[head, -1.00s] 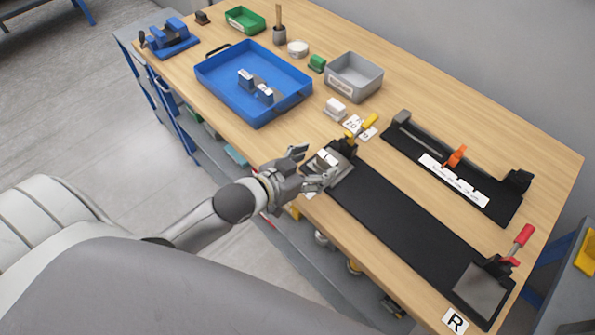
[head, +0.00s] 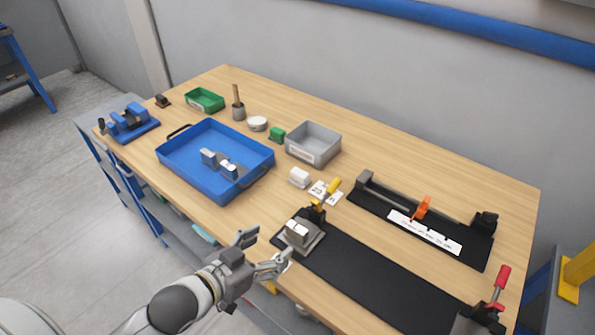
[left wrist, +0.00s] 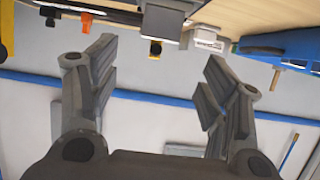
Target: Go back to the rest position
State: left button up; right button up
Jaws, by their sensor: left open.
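My left gripper (head: 262,252) is open and empty in the head view, off the front edge of the wooden workbench. It is left of a grey fixture (head: 306,242) with a light metal block (head: 297,230) on it, and apart from both. In the left wrist view, the two fingers of my left gripper (left wrist: 160,90) are spread wide with nothing between them. My right gripper is not in view.
A blue tray (head: 180,171) with metal parts, a grey bin (head: 313,155) and a green bin (head: 204,99) stand on the workbench (head: 400,165). A black mat (head: 375,285) and a black fixture with an orange clamp (head: 422,208) lie to the right.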

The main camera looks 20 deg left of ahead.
pick_arm(q)
jog(key=shift+f, duration=0.1)
jog(key=s+a+f+n+g+y, duration=0.2)
jog(key=s+f+g+y, duration=0.2)
jog(key=s+f+g, duration=0.8)
jog(key=s+f+t+b, duration=0.1)
jog(key=s+f, duration=0.1)
jog(key=f, duration=1.1)
jog(key=s+f, duration=0.2)
jog(key=f, duration=1)
jog(key=s+a+f+b, duration=0.1)
jog(key=s+a+f, duration=0.1)
jog(key=s+f, duration=1.4)
jog(key=shift+s+a+f+g+y, duration=0.3)
jog(key=shift+s+a+f+g, duration=0.1)
jog(key=shift+c, duration=0.4)
